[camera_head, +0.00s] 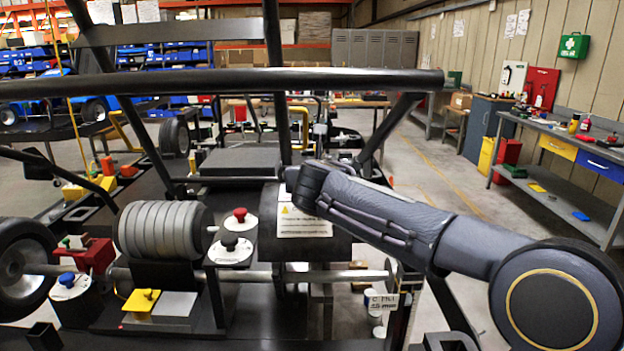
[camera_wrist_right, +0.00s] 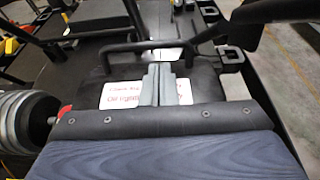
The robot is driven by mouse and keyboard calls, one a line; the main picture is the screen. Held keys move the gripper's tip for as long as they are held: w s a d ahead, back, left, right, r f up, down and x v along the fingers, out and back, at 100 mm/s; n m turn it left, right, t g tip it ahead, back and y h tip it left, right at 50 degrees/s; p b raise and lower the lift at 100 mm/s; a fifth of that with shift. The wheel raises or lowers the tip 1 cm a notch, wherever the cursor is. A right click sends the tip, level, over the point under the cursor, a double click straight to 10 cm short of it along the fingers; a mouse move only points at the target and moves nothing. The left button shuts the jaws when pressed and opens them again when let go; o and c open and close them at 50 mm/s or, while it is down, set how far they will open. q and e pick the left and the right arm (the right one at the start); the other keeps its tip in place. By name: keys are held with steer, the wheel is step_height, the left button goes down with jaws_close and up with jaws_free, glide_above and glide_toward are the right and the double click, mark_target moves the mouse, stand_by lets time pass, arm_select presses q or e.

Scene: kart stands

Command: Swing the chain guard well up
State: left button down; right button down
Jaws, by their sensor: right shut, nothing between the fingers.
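The chain guard (camera_head: 268,232) is a black curved cover with a white warning label (camera_head: 302,222) in the middle of the kart stand. In the right wrist view the guard (camera_wrist_right: 92,82) and its label (camera_wrist_right: 120,95) lie behind my fingers. A black bar handle (camera_wrist_right: 140,46) runs beyond the label there. My right gripper (camera_wrist_right: 161,68) is shut and empty, in front of the label; I cannot tell whether it touches the guard. In the head view my right arm reaches in from the right over the guard and hides part of it. My left gripper is not in view.
A long black frame tube (camera_head: 250,82) crosses above the guard, with upright posts around it. Left of the guard are a grey ribbed roller (camera_head: 160,230) and a red knob (camera_head: 240,213). A steel shaft (camera_head: 340,277) runs below. Open floor lies to the right.

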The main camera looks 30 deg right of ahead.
steer(key=shift+x, duration=1.75)
steer(key=shift+g+y, duration=0.4)
steer(key=shift+g, duration=0.3)
steer(key=w+d+r+p, duration=0.1)
steer(key=p, duration=0.4)
steer(key=w+d+r+p, duration=0.1)
steer(key=w+p, duration=0.1)
steer(key=p, duration=0.3)
steer(key=shift+r+p, duration=0.15)
steer(key=shift+p, duration=0.2)
steer(key=x, duration=0.1)
steer(key=p+x, duration=0.1)
steer(key=x, duration=0.1)
steer(key=shift+w+d+r, duration=0.15)
steer(key=shift+w+r, duration=0.15)
steer(key=shift+s+r, duration=0.2)
